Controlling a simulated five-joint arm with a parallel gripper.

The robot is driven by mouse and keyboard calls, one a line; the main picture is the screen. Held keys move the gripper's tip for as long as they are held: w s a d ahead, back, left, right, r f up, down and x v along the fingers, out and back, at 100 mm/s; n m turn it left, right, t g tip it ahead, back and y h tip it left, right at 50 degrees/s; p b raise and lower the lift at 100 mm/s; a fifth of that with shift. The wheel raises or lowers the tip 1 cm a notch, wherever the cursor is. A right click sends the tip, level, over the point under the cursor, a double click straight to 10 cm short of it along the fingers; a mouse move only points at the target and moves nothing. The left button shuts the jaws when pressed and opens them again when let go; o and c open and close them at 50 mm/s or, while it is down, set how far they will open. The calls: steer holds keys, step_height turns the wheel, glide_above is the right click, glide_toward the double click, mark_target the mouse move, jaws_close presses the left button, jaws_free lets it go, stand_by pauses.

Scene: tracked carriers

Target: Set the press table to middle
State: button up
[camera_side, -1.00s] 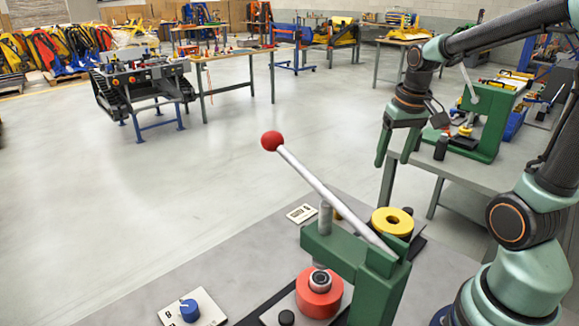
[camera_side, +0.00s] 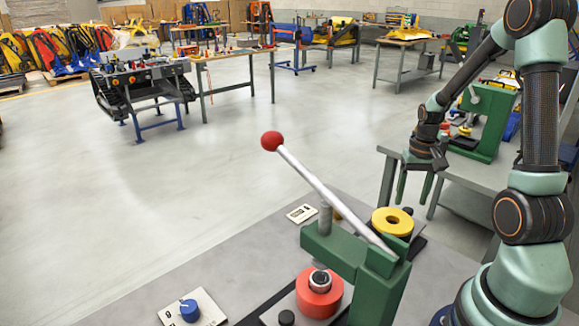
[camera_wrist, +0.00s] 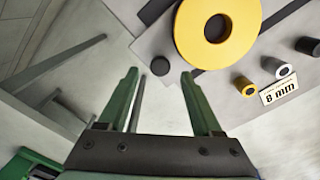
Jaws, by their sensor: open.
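The green press (camera_side: 380,290) stands on the grey bench at the lower middle of the side view. Its pale lever (camera_side: 330,195) slants up to the left and ends in a red ball (camera_side: 271,141). A red ring (camera_side: 318,303) with a metal collar sits under the press arm. A blue knob (camera_side: 190,310) on a white marked plate (camera_side: 207,299) is at the front left; its exact setting is too small to read. My gripper (camera_side: 414,187) is open and empty, above and behind the press.
A yellow ring (camera_side: 380,222) lies behind the press; it also shows in the wrist view (camera_wrist: 190,30), near small cylinders (camera_wrist: 284,68) and an "8 mm" label (camera_wrist: 280,90). A second bench (camera_side: 470,170) stands at the right. Open floor lies left.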

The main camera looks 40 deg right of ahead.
mark_target(408, 209)
steer(key=shift+f, duration=1.6)
jaws_close()
steer(key=shift+r, duration=0.1)
